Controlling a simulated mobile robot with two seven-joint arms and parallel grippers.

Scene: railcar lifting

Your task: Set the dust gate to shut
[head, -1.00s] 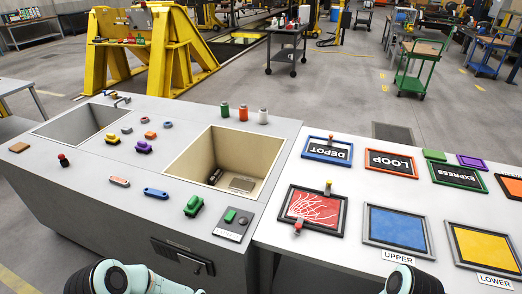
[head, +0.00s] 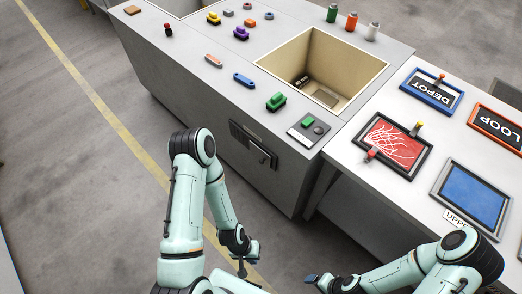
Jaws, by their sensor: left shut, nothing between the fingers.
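A dark plate with a handle (head: 253,143), probably the dust gate, is set in the front face of the grey console (head: 218,125). A pale bar, likely its handle, slants down to the right across the plate. Its setting is too small to read. My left gripper (head: 242,268) hangs in front of the console, below the plate and clear of it, pointing down, shut and empty. My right gripper (head: 312,278) is low at the bottom centre, apart from the console. I cannot tell whether its fingers are open.
The console top holds a beige-lined bin (head: 335,60), a green-button box (head: 311,130) and several small coloured parts. A white table (head: 365,180) with framed panels, including a red one (head: 392,144), adjoins on the right. Open floor (head: 90,150) lies to the left.

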